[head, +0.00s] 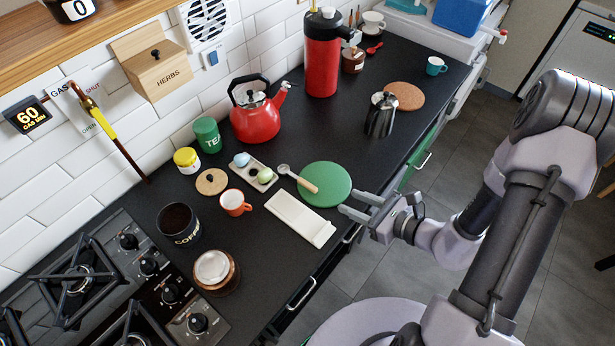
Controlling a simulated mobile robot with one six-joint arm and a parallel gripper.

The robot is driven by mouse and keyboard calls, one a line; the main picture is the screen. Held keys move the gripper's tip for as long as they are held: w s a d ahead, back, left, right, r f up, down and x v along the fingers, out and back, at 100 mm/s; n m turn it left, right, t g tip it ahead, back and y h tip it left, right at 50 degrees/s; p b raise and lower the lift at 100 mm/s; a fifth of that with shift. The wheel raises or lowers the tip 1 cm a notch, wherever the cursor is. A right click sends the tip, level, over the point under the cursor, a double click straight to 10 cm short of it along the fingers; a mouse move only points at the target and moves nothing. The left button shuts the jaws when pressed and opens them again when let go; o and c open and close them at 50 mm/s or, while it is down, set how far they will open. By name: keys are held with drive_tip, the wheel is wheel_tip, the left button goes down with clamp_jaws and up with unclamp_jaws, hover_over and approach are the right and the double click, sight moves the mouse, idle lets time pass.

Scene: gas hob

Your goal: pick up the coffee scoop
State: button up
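The coffee scoop (302,181) has a small metal bowl and a pale wooden handle. It lies on the black counter, bowl toward the upper left, its handle reaching over the left edge of a round green mat (328,187). My gripper (348,201) is at the counter's front edge, right of the scoop and by the mat's right edge. Its two fingers are apart with nothing between them, pointing left toward the counter. A gap lies between the fingertips and the scoop handle. I cannot tell the gripper's exact height above the counter.
A white rectangular rest (300,218) lies just below the scoop. A tray (250,175) with egg-like items and an orange cup (234,203) stand to its left. An open coffee tin (178,223), red kettle (255,115) and steel pot (381,115) stand farther off.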

sight(313, 187)
drive_tip(key=b+x, duration=0.1)
drive_tip(key=x, duration=0.3)
drive_tip(key=b+x, duration=0.1)
drive_tip(key=x, duration=0.4)
drive_tip(key=f+b+x, duration=0.1)
drive_tip(key=b+x, duration=0.1)
drive_tip(key=x, duration=0.3)
drive_tip(key=shift+d, duration=0.1)
drive_tip(key=shift+s+r, duration=0.1)
drive_tip(key=shift+r, duration=0.05)
drive_tip(key=shift+c, duration=0.4)
clamp_jaws()
